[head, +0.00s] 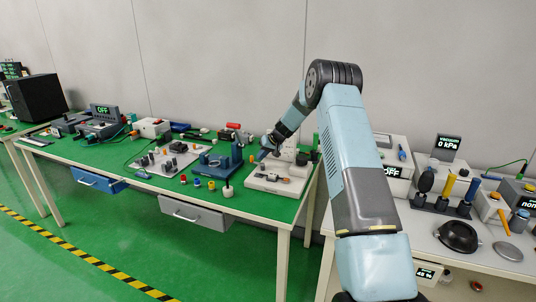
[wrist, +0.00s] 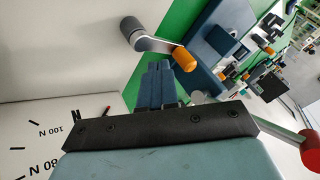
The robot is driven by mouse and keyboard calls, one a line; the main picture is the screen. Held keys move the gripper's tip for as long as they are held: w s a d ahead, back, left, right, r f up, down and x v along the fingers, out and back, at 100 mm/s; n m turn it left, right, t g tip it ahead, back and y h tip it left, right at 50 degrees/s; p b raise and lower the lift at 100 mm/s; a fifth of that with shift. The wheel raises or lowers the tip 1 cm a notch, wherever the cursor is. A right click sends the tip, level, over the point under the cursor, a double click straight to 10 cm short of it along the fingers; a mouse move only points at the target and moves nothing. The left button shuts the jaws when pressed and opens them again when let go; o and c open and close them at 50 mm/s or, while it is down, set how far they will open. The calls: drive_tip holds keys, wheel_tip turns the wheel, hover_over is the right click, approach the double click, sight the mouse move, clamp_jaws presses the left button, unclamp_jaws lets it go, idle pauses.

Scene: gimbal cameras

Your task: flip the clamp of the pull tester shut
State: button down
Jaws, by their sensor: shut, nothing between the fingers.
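The pull tester (head: 262,184) is a white-based device at the right end of the green bench. Its pale face with "100 N" and "80" marks (wrist: 45,150) fills the lower left of the wrist view. A metal lever (wrist: 155,45) with a grey round end and an orange tip stands just beyond my fingertips. A red ball knob on a rod (wrist: 311,152) shows at the right edge. I cannot tell for certain which of these is the clamp's handle. My gripper (wrist: 158,72) is shut and empty, close to the lever; contact is unclear. In the head view my gripper (head: 268,148) is small, over the tester.
A blue press-like device (head: 220,160) stands left of the tester, with small coloured parts and a grey holder board (head: 165,160) beyond. A white bench with instruments (head: 470,235) stands at the right. A grey drawer (head: 194,213) hangs under the green bench.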

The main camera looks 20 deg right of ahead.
drive_tip(key=shift+a, duration=0.55)
drive_tip(key=shift+a, duration=0.25)
drive_tip(key=shift+d, duration=0.25)
